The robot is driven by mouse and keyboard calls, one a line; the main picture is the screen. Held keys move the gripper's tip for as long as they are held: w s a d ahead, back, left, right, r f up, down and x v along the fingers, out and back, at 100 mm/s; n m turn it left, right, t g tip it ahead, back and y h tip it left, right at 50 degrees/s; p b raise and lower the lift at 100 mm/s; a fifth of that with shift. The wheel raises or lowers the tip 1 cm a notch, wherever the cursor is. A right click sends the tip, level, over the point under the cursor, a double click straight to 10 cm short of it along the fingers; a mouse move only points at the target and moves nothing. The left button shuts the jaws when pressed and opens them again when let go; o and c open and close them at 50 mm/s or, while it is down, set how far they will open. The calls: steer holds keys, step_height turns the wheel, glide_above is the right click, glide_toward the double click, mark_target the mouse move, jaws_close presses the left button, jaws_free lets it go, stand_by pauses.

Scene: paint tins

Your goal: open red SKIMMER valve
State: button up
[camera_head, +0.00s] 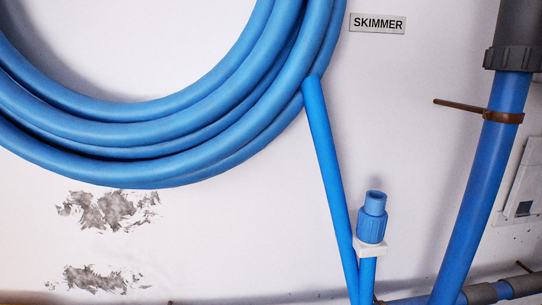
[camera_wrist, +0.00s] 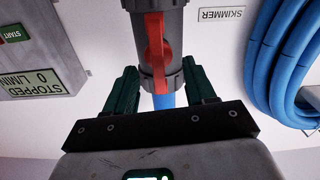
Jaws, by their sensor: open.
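The red valve handle (camera_wrist: 156,42) shows in the wrist view on a dark grey valve body (camera_wrist: 174,22). It looks roughly lined up with the pipe, with its lower end near the grey collar. My gripper (camera_wrist: 159,68) is open, its two green fingers on either side of the valve and the red handle, apart from each other. I cannot tell whether the fingers touch anything. The SKIMMER label (camera_wrist: 222,14) is upside down beside the valve in the wrist view, and upright in the head view (camera_head: 377,24). The head view does not show the red handle or my gripper.
A blue hose coil (camera_head: 150,140) hangs on the wall. A display panel (camera_wrist: 38,82) is at the wrist view's left.

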steer(key=s, duration=0.5)
steer(key=shift+s+d, duration=0.1)
steer(key=shift+s, duration=0.2)
steer(key=shift+s+f, duration=0.1)
